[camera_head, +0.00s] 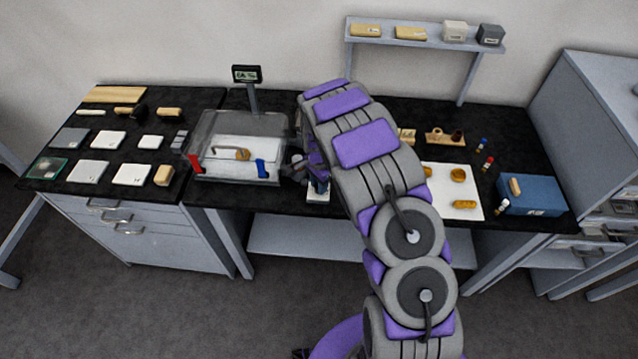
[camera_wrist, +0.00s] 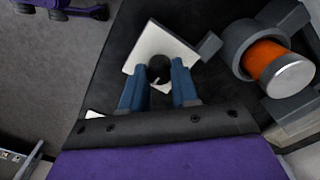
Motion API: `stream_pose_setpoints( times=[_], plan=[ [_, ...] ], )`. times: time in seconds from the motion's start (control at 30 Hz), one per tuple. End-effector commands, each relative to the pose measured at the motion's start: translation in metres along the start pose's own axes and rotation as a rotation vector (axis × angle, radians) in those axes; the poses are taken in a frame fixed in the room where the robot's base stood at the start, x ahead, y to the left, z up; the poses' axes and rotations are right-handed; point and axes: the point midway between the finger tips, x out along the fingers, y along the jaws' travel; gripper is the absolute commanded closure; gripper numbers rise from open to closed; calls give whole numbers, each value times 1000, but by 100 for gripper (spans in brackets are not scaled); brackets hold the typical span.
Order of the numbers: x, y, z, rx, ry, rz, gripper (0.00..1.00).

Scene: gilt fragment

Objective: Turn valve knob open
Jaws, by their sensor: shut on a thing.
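The valve knob (camera_wrist: 158,69) is a round black knob with a pale mark on its face. It stands on a white square base plate (camera_wrist: 150,45) in the wrist view. My gripper (camera_wrist: 159,82) has its two blue fingers on either side of the knob, shut on it. In the head view my gripper (camera_head: 318,185) is low at the bench's front edge, over the white base plate (camera_head: 318,197). There my arm hides the knob.
An orange cylinder (camera_wrist: 265,60) with a grey collar and metal cap lies beside the base in the wrist view. A clear-walled box (camera_head: 235,150) stands left of my gripper. A white sheet (camera_head: 440,210) with amber pieces and a blue box (camera_head: 532,195) are to the right.

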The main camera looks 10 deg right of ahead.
Motion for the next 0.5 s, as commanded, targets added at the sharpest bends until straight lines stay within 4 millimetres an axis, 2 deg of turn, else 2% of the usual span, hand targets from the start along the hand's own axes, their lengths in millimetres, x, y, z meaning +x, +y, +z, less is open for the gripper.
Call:
stream_pose_setpoints(
  times=[0.13, 0.17, 0.4, 0.5],
  plan=[
    [-1, -2, 0, 0, 2, -6, 100],
    [-1, -2, 0, 0, 2, -6, 69],
    [-1, -1, 0, -1, 1, -3, 46],
    [-1, -1, 0, -1, 1, -3, 45]
  ],
)
